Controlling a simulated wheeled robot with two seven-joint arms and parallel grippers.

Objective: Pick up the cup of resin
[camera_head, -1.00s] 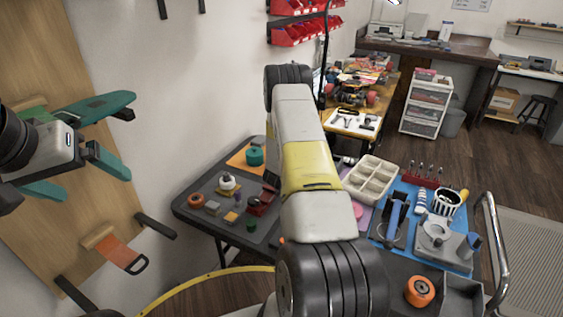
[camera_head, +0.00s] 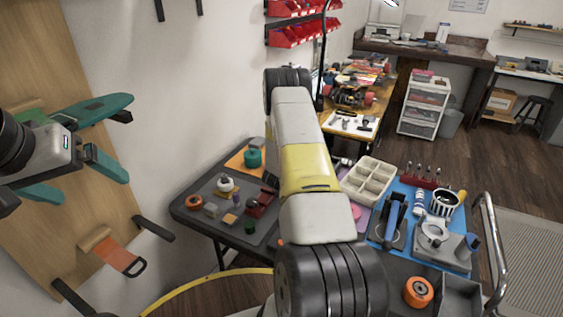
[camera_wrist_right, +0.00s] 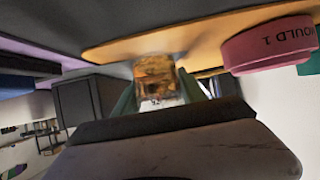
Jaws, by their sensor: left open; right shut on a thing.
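An amber, see-through thing, which looks like the cup of resin (camera_wrist_right: 155,72), sits between the green fingers of my right gripper (camera_wrist_right: 158,90) in the right wrist view. The fingers are shut on it. It shows close to an orange mat (camera_wrist_right: 200,35); I cannot tell whether it touches it. In the head view my own arm covers the right gripper and this cup. My left gripper (camera_head: 127,140) is at the left edge of the head view, in front of the wooden board. Its teal fingers are apart and nothing shows between them.
A pink disc marked MOULD 1 (camera_wrist_right: 270,46) is right of the cup in the right wrist view. The dark table holds small parts on its left, with a cream compartment tray (camera_head: 368,181), a striped cup (camera_head: 444,203) and an orange roll (camera_head: 418,292) on the right.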

